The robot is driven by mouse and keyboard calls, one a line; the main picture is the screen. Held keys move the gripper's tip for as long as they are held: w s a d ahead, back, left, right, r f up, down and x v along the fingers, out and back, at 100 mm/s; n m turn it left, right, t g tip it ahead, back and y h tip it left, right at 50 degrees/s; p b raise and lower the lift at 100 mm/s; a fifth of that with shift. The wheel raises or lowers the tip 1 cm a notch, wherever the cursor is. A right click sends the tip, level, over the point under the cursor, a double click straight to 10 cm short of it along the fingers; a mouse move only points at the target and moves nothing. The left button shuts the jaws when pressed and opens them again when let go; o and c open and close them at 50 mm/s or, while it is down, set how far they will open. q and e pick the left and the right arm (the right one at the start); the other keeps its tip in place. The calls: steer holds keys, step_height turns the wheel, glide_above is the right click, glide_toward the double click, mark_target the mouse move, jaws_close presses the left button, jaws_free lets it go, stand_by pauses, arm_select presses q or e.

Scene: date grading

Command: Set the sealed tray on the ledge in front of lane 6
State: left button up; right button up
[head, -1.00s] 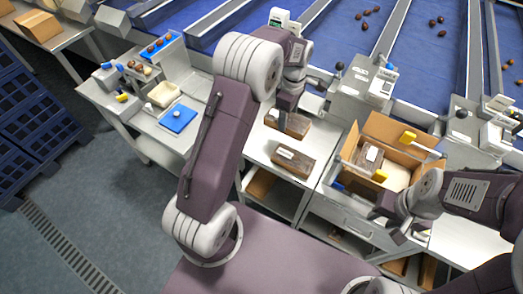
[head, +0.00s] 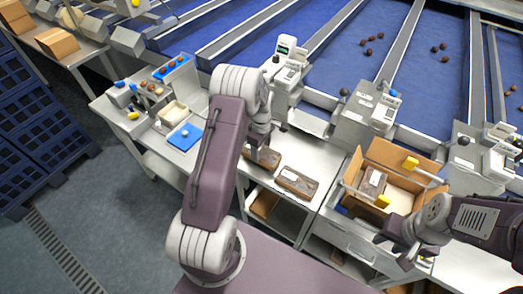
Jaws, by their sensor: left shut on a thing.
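My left gripper (head: 254,151) is shut on a brown sealed tray (head: 267,158) with a pale label, at the left end of the metal bench. My arm partly hides the tray; I cannot tell if it touches the bench. A second brown tray (head: 297,182) with a white label lies just right of it. A third tray (head: 373,181) is inside the open cardboard box (head: 398,155). My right gripper (head: 391,237) is in front of the box; its finger opening is unclear. Blue lanes run behind the bench; I cannot read lane numbers.
A scale-like device (head: 287,68) stands behind the held tray. A grey machine (head: 367,115) stands behind the box. At left, a side bench holds a blue tray (head: 185,136) and a date rack. Blue crates (head: 40,130) stand far left. Bare bench shows around the second tray.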

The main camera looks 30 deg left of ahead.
mark_target(261, 151)
arm_select(q)
steer(key=shift+w+a+f, duration=0.1)
steer(key=shift+w+f, duration=0.05)
steer(key=shift+f, duration=0.6)
steer(key=shift+f, duration=0.1)
steer(key=o, duration=1.5)
steer(key=shift+r, duration=0.25)
step_height(261, 151, up, 12)
steer(key=b, duration=0.2)
steer(key=s+d+m, duration=0.3)
steer(key=s+m, duration=0.2)
steer(key=s, duration=0.1)
steer(key=s+d+m, duration=0.4)
steer(key=s+m, duration=0.2)
steer(key=s+d+m+t, duration=0.1)
steer(key=s+d+m, duration=0.3)
steer(key=s+m, duration=0.2)
steer(key=shift+s+f, duration=0.15)
steer(key=shift+s, duration=0.05)
